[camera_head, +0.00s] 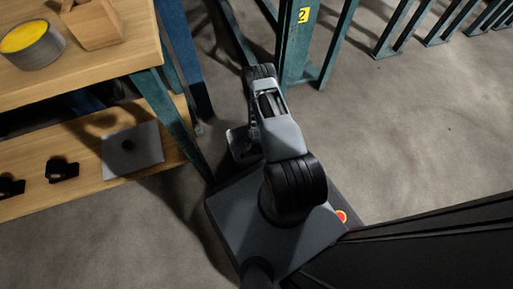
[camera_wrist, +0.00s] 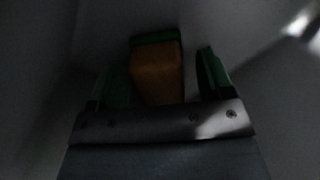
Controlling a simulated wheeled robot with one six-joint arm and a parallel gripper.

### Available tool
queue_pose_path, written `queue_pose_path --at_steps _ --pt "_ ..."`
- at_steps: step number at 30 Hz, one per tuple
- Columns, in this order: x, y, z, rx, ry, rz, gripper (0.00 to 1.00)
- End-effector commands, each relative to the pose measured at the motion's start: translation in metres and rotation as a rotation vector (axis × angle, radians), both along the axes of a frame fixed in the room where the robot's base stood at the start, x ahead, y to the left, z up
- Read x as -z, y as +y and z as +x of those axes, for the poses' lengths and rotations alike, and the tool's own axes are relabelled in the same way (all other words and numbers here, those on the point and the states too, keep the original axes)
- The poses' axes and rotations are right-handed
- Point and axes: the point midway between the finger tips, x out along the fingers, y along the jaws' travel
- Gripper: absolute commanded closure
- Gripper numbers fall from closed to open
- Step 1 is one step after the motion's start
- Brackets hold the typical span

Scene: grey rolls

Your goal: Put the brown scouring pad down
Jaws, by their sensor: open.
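The brown scouring pad (camera_wrist: 157,75) shows in the dark wrist view as an orange-brown block with a green upper edge. It lies between the two green-lined fingers of my gripper (camera_wrist: 160,78). The fingers are open, with a clear gap between the pad and the right finger. The pad is close to the left finger; I cannot tell whether they touch. What lies under the pad is too dark to tell. In the head view the pad is not visible, and my arm hides most of the gripper.
Teal posts (camera_head: 298,40) stand behind my arm. Concrete floor is open at right.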

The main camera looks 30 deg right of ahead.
Motion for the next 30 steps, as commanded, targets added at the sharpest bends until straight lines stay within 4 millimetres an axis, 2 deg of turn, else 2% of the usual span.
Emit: queue_pose_path --at_steps 1,9,15,19,23,26,29,30 --pt "-0.013 0.0 0.0 0.0 0.0 0.0 0.26" --pt "-0.067 0.0 0.0 0.0 -0.001 0.0 0.26" --pt "-0.096 0.0 0.0 0.0 0.0 0.0 0.26" --pt "-0.108 0.0 0.0 0.0 0.001 -0.001 0.26" --pt "-0.128 0.0 0.009 -0.021 -0.009 -0.003 0.26" --pt "-0.164 0.001 0.028 -0.073 -0.025 -0.007 0.26" --pt "-0.221 0.007 0.049 -0.158 -0.049 -0.015 0.26" --pt "-0.247 0.011 0.056 -0.197 -0.059 -0.018 0.26"
